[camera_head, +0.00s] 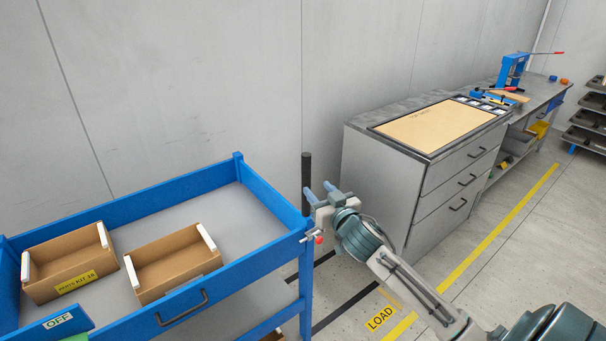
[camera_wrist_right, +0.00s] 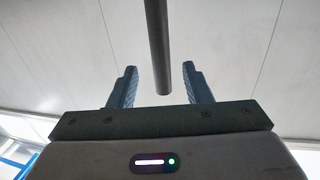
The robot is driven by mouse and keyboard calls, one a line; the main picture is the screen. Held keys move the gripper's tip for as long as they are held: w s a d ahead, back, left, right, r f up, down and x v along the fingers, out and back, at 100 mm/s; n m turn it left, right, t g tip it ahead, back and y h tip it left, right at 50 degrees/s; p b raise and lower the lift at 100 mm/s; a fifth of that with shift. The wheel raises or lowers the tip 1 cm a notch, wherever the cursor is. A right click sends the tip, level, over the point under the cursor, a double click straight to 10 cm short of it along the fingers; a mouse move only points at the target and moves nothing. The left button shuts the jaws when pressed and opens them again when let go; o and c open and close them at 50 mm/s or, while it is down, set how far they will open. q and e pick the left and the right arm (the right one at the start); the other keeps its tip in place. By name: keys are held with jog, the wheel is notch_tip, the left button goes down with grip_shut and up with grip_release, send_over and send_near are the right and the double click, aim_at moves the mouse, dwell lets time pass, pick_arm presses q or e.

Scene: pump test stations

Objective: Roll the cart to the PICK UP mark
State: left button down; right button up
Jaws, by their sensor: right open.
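The blue cart (camera_head: 260,262) stands at the left in the head view, with a grey upper deck and raised blue rims. A dark upright bar (camera_head: 306,172) rises at its right corner. My right gripper (camera_head: 320,191) is open at that corner, its blue fingers close to the bar. In the right wrist view the bar (camera_wrist_right: 157,45) appears in the gap between the two open fingers (camera_wrist_right: 160,85), not gripped. My left gripper is out of view. No PICK UP mark shows; a yellow LOAD label (camera_head: 380,318) is on the floor.
Two cardboard boxes, one at left (camera_head: 70,262) and one at right (camera_head: 172,262), sit on the cart's deck. An OFF sign (camera_head: 58,321) is at its front. A grey drawer cabinet (camera_head: 385,185) and workbench line the wall. A yellow floor line (camera_head: 500,235) runs before them, beside open floor.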

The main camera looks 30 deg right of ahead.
aim_at(308, 178)
jog(key=w, duration=0.2)
jog(key=w+p, duration=0.1)
jog(key=w, duration=0.1)
jog(key=w+p, duration=0.1)
jog(key=w, duration=0.1)
jog(key=shift+w+d+r, duration=0.15)
jog(key=shift+w+d, duration=0.05)
jog(key=shift+d, duration=0.15)
jog(key=shift+w+d+f+p, duration=0.1)
jog(key=shift+w+p, duration=0.1)
jog(key=shift+w, duration=0.25)
jog(key=shift+w+d+f+p, duration=0.1)
jog(key=shift+w+p, duration=0.1)
jog(key=shift+w, duration=0.2)
jog(key=shift+a, duration=0.1)
grip_shut()
